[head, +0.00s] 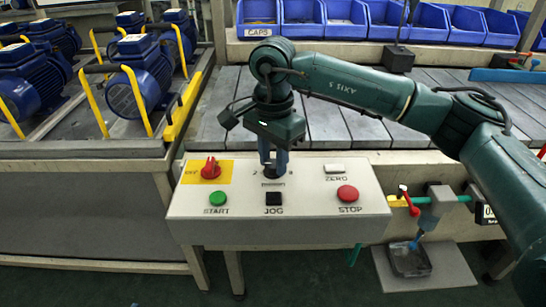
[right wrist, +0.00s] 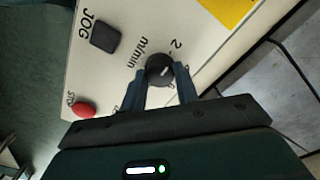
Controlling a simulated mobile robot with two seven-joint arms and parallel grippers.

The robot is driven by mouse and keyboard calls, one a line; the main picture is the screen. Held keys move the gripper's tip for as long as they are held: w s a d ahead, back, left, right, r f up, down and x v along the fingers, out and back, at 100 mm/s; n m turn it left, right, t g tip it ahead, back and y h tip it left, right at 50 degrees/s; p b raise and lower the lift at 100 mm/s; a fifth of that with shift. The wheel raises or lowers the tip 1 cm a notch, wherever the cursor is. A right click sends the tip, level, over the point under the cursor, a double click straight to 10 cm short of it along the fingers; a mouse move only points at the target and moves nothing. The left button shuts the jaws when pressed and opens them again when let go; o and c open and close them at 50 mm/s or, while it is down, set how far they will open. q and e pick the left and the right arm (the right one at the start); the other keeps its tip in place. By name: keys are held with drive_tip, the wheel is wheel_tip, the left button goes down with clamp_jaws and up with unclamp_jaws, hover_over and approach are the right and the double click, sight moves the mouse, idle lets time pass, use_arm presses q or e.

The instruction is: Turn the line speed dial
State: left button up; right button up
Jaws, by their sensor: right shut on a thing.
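The line speed dial (right wrist: 160,70) is a small round black knob with a pale pointer mark, on the sloping face of a cream control box (head: 300,228). In the right wrist view, "m/min" and a "2" are printed beside it. My right gripper (head: 274,166) points down at the box, and its two blue-grey fingers are shut on the dial, one on each side. In the head view the fingers mostly hide the dial. My left gripper is not in view.
Close around the dial are a red rotary switch (head: 210,168) on a yellow plate, a green START button (head: 218,199), a black JOG button (head: 274,199), a white ZERO button (head: 334,168) and a red STOP button (head: 348,193). Blue motors (head: 140,75) stand at left.

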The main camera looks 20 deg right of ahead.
sight(273, 163)
idle(0.3)
drive_tip(key=o, duration=1)
drive_tip(key=shift+c, duration=0.2)
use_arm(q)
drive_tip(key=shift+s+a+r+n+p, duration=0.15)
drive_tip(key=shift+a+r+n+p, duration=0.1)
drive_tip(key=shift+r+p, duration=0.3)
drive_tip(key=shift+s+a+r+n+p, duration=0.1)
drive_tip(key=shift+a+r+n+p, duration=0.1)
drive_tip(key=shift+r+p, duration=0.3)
use_arm(e)
wheel_tip(273, 163, up, 13)
drive_tip(key=shift+r, duration=0.1)
